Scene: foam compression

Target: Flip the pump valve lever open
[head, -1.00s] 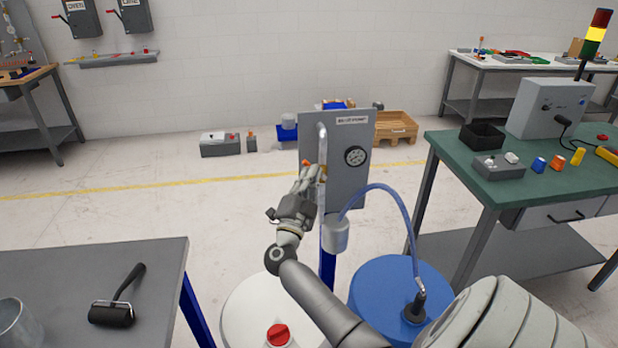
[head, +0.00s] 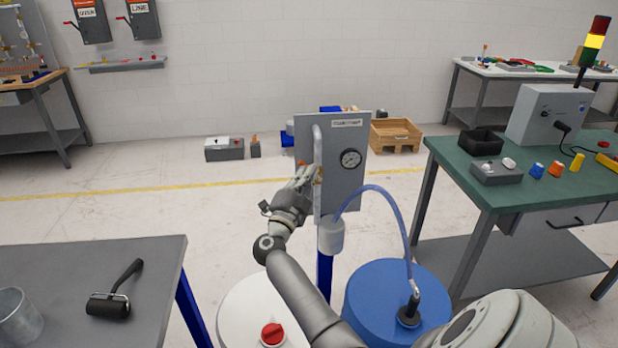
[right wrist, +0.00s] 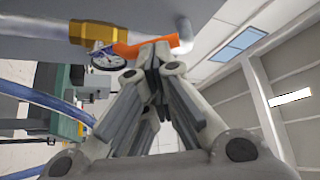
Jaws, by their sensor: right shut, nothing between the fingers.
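The pump valve has a brass body (right wrist: 92,33) on a pale pipe, and its orange lever (right wrist: 148,46) runs sideways across the top of the right wrist view. My right gripper (right wrist: 158,58) is shut and empty, its fingertips right at the lever; I cannot tell if they touch it. In the head view my right gripper (head: 303,176) is up beside the pipe (head: 317,150) on the left edge of the grey gauge panel (head: 345,180). There it mostly hides the valve. My left gripper is not in view.
A pressure gauge (head: 350,159) sits on the panel. Below are a white drum with a red cap (head: 272,334) and a blue drum (head: 378,290) with a hose (head: 398,222). A grey table (head: 60,270) stands left, a green-topped bench (head: 540,195) right.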

